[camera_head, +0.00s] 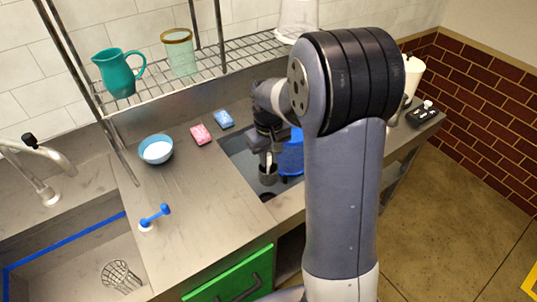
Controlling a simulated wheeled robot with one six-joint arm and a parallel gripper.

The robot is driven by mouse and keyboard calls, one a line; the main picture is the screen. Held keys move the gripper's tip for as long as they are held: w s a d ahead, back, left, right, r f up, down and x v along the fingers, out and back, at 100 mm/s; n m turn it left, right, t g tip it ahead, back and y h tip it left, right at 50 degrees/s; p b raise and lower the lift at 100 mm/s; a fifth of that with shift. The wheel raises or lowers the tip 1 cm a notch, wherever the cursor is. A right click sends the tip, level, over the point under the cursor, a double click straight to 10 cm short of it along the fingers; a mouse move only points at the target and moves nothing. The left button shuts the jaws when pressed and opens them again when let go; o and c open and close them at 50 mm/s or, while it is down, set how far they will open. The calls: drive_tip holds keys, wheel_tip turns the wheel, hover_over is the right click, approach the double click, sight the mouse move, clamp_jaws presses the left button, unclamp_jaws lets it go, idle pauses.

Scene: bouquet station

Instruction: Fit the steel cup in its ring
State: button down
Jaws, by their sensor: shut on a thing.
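My gripper (267,160) points down over the dark recessed basin in the middle of the counter. It is shut on a small dark grey cylindrical thing, which looks like the steel cup (268,179). The cup hangs about upright beneath the fingers. A dark round spot, possibly the ring (267,197), shows just below the cup near the basin's front edge. I cannot tell whether the cup touches it. My arm hides the right part of the basin.
A blue rack-like thing (291,158) stands close right of my gripper. A wire shelf (150,95) holds a teal pitcher (117,75) and a glass (180,55).

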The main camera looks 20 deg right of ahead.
drive_tip(key=shift+f+b, duration=3.85)
drive_tip(key=shift+f, duration=1.55)
drive_tip(key=shift+f+b, duration=0.45)
drive_tip(key=shift+f, duration=0.3)
drive_tip(key=shift+f, duration=0.15)
drive_tip(key=shift+f+b, duration=0.4)
drive_tip(key=shift+f, duration=0.05)
drive_tip(key=c, duration=1.3)
unclamp_jaws()
drive_tip(key=shift+o, duration=0.2)
